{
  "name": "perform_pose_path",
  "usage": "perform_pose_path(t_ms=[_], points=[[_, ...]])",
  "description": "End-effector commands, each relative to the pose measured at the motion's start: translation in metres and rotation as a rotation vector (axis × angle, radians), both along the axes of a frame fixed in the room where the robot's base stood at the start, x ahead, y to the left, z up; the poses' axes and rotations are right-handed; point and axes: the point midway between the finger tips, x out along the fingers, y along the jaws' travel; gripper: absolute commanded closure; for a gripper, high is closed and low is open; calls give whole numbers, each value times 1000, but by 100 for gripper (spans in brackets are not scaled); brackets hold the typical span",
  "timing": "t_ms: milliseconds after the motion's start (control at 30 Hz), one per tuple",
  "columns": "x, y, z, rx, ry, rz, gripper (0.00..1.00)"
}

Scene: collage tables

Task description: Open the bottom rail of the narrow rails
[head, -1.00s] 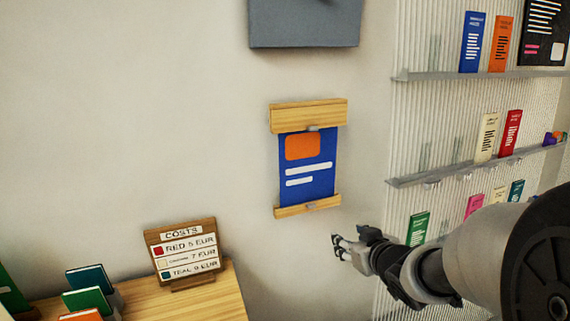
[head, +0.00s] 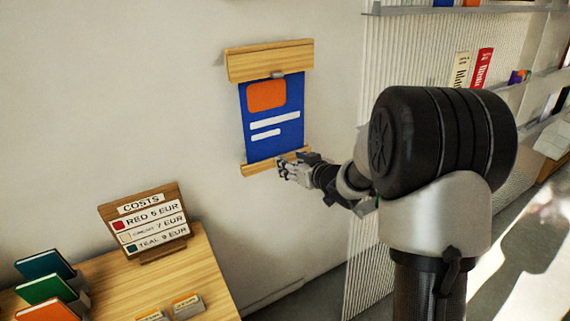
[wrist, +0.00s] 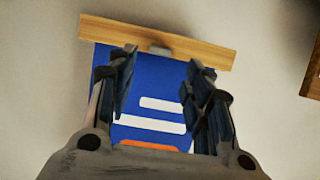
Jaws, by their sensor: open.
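A blue poster (head: 272,122) with an orange block and white bars hangs on the wall between a wooden top rail (head: 269,61) and a thin wooden bottom rail (head: 258,167). In the head view my gripper (head: 283,170) is at the bottom rail, partly in front of its right half. In the wrist view the bottom rail (wrist: 200,51) crosses the top of the picture, with a small grey clip (wrist: 160,49) at its middle. My gripper (wrist: 160,75) is open there, its fingers on either side of the clip's line. I cannot tell whether they touch the rail.
A wooden table (head: 184,268) at lower left holds a costs sign (head: 148,222) and several small books. Ribbed panelling with shelves (head: 440,10) stands to the right. The wall left of the poster is bare. A wooden edge (wrist: 312,75) shows at right in the wrist view.

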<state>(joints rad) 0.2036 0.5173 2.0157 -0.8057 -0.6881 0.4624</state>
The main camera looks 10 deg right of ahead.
Motion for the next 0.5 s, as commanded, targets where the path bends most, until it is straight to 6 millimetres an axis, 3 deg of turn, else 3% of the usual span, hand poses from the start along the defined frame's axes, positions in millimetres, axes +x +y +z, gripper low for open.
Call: perform_pose_path(t_ms=[200, 500], points=[[32, 10, -15, 0, 1, 0, 53], [45, 14, -19, 0, 0, -1, 53]])
